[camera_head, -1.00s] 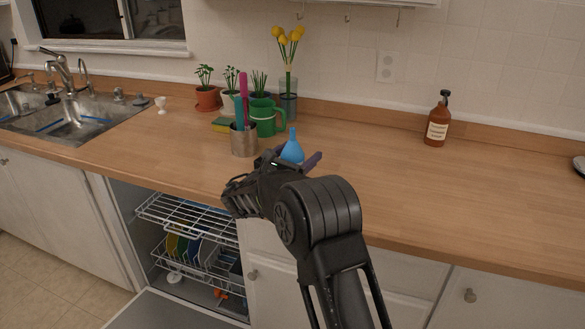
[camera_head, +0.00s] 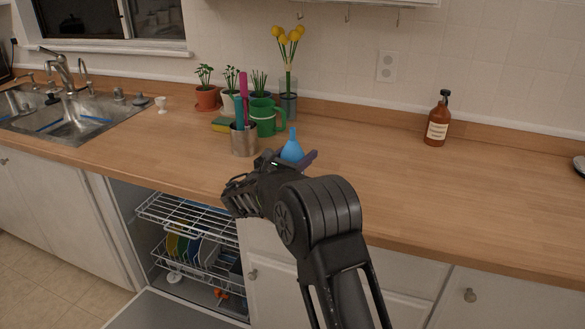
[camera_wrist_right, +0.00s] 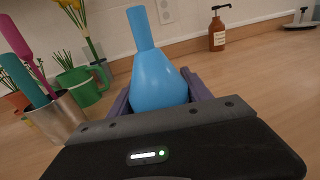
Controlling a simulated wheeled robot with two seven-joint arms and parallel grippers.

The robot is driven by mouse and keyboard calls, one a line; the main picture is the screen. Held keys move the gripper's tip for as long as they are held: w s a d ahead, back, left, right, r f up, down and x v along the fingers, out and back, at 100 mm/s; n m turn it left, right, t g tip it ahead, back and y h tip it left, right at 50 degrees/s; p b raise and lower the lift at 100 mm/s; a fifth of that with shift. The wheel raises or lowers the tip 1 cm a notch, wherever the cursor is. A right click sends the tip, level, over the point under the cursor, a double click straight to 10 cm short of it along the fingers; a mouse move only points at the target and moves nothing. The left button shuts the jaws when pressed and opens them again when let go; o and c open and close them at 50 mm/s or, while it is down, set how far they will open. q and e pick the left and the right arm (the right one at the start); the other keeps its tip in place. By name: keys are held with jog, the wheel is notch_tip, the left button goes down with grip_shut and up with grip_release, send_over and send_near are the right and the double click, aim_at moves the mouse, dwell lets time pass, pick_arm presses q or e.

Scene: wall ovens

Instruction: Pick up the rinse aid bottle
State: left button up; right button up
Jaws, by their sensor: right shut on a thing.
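The rinse aid bottle looks to be the small blue bottle (camera_head: 292,150) with a narrow neck, upright at the counter's front half. In the right wrist view the blue bottle (camera_wrist_right: 157,78) stands between the two purple-grey fingers. My right gripper (camera_head: 292,160) is shut on it, with a finger on each side of its round body. The bottle's lower part is hidden behind the gripper, so I cannot tell whether it touches the counter. My left gripper is not in view.
A metal cup (camera_head: 244,140) with pink and teal utensils and a green mug (camera_head: 266,120) stand just left of the bottle. A brown pump bottle (camera_head: 437,125) stands at the back right. The open dishwasher (camera_head: 195,250) is below.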

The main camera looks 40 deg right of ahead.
jog(key=c, duration=0.3)
jog(key=shift+c, duration=0.2)
notch_tip(320, 180, up, 10)
jog(key=shift+r, duration=0.1)
dwell(0.8)
